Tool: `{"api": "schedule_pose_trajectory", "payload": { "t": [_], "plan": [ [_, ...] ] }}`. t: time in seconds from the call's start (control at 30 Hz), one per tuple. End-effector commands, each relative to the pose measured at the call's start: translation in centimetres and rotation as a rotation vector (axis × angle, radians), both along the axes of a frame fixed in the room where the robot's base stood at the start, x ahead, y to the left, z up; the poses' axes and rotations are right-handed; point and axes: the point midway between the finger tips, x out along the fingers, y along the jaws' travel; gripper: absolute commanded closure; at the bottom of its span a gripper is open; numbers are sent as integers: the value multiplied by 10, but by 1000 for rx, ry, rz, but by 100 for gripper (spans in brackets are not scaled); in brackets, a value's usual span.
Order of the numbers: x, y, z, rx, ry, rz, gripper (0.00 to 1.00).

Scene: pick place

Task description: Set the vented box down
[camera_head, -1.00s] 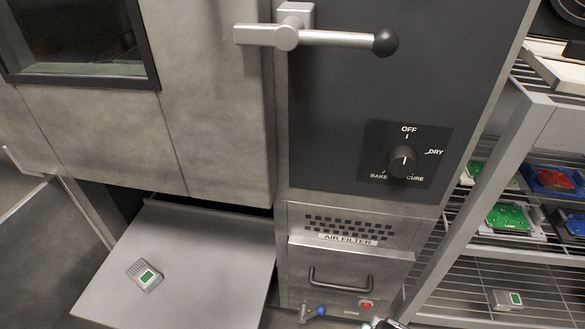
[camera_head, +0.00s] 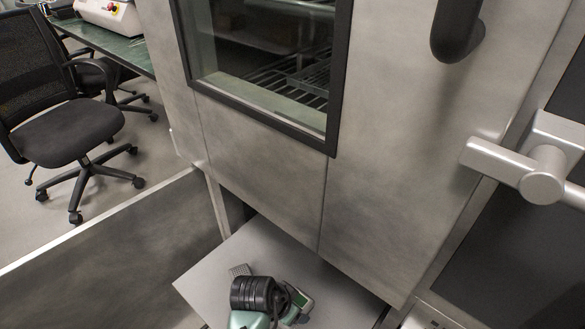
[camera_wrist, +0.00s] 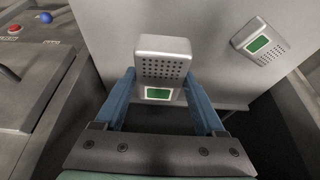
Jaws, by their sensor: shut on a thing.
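My gripper (camera_wrist: 160,88) has its two blue fingers shut on a grey vented box (camera_wrist: 163,62), one finger on each side. The box has a perforated top end and a green screen. In the head view the held box (camera_head: 302,299) is partly hidden behind my gripper, over the grey pull-out shelf (camera_head: 208,290). I cannot tell whether it touches the shelf. A second vented box (camera_head: 238,270) lies on the shelf to the left, its lower part hidden by my arm. In the wrist view this second box (camera_wrist: 259,42) is at upper right, apart from the held one.
The steel oven door (camera_head: 260,170) with its dark-framed window stands right behind and above the shelf. A black office chair (camera_head: 70,135) stands at far left.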

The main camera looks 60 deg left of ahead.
Motion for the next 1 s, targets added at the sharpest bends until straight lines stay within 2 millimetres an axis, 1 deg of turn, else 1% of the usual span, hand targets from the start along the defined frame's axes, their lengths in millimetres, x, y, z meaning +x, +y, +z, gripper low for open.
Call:
{"api": "schedule_pose_trajectory", "payload": {
  "t": [0.03, 0.13, 0.2, 0.37, 0.43, 0.6, 0.67, 0.87, 1.0],
  "plan": [
    [-1, 0, -17, -2, 1, 1, 91],
    [-1, 0, -37, -3, 1, 2, 91],
    [-1, -1, -46, -2, 2, 1, 91],
    [0, 0, -56, -1, 1, 1, 91],
    [-1, 0, -63, -1, 1, 1, 91],
    [0, -1, -89, -1, 2, 1, 91],
    [0, 0, -91, 1, 0, 1, 91],
    [0, 0, -89, 1, 0, 0, 91],
    [0, -1, -93, 0, 1, 0, 91]
  ]
}}
